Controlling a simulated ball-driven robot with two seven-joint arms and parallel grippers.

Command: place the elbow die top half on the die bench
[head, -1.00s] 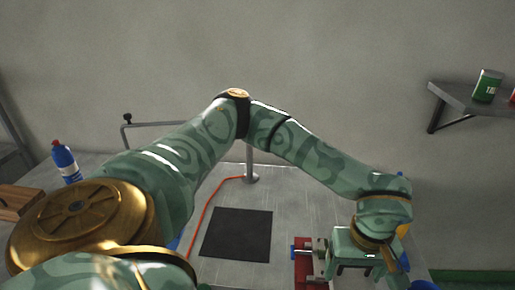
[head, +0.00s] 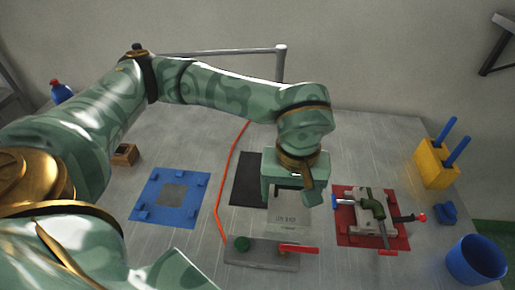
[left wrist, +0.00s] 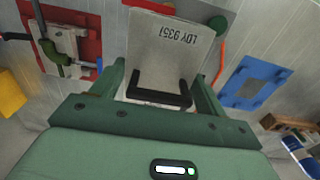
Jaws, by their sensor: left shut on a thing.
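My left gripper (head: 291,200) is shut on a grey block marked with dark lettering, which looks like the die top half (head: 288,222). In the left wrist view, the block (left wrist: 172,48) sits between the gripper's fingers (left wrist: 160,92) and reads "LDY 9351". The gripper points down between the black mat and the red plate. The red plate (head: 346,232) carries a grey clamped piece with a green elbow-shaped part (head: 374,206). A blue plate (head: 143,209) with raised corner blocks lies to the left. I cannot tell which surface is the die bench. My right gripper is not in view.
A grey panel with a green knob (head: 242,243) and red lever (head: 299,248) is at the front. A black mat (head: 245,177) and orange cord (head: 222,187) lie left of the gripper. A yellow holder (head: 435,165) and blue bin (head: 476,262) stand right.

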